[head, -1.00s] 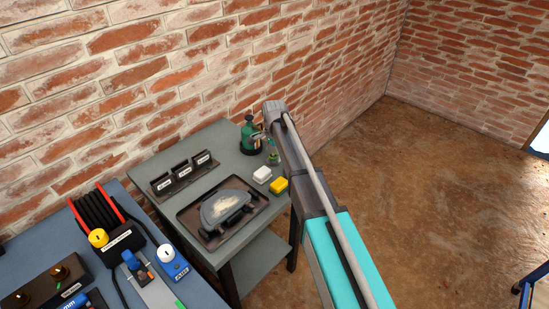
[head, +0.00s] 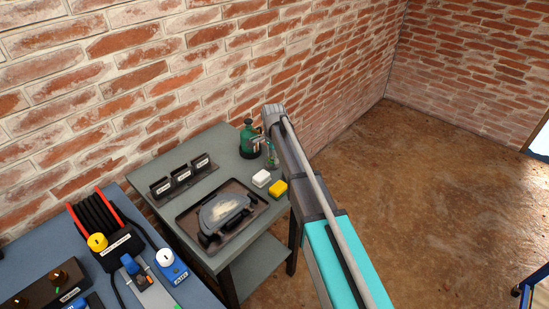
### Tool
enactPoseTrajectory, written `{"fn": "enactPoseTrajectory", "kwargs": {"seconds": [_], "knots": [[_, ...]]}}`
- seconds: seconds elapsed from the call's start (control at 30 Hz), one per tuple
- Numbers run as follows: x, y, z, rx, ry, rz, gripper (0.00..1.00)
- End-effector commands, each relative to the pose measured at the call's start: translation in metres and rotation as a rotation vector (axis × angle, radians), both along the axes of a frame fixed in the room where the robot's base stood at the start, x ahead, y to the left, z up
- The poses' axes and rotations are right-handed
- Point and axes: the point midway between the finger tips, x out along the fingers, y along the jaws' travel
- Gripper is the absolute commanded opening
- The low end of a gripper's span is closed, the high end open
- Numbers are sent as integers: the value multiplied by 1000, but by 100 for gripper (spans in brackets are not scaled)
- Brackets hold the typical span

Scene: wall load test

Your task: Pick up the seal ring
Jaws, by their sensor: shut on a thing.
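My arm reaches over the right end of the grey-green table in the head view. My gripper (head: 271,158) hangs at the arm's end, small and partly hidden by the arm, just right of the green can. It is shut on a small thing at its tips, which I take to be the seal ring. The ring's outline is too small and covered to make out.
A blue bench (head: 25,243) stands left. A brick wall is behind.

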Motion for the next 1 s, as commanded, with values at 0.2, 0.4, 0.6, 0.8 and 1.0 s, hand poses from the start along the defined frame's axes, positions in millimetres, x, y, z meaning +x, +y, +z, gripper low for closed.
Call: {"fn": "enactPoseTrajectory", "kwargs": {"seconds": [0.2,0.4,0.6,0.8,1.0], "knots": [[0,0,11,0,0,0,34],[0,0,28,0,0,0,34],[-15,-3,50,0,0,1,34],[-34,-7,74,0,0,1,34],[-53,-10,97,0,0,0,34]]}}
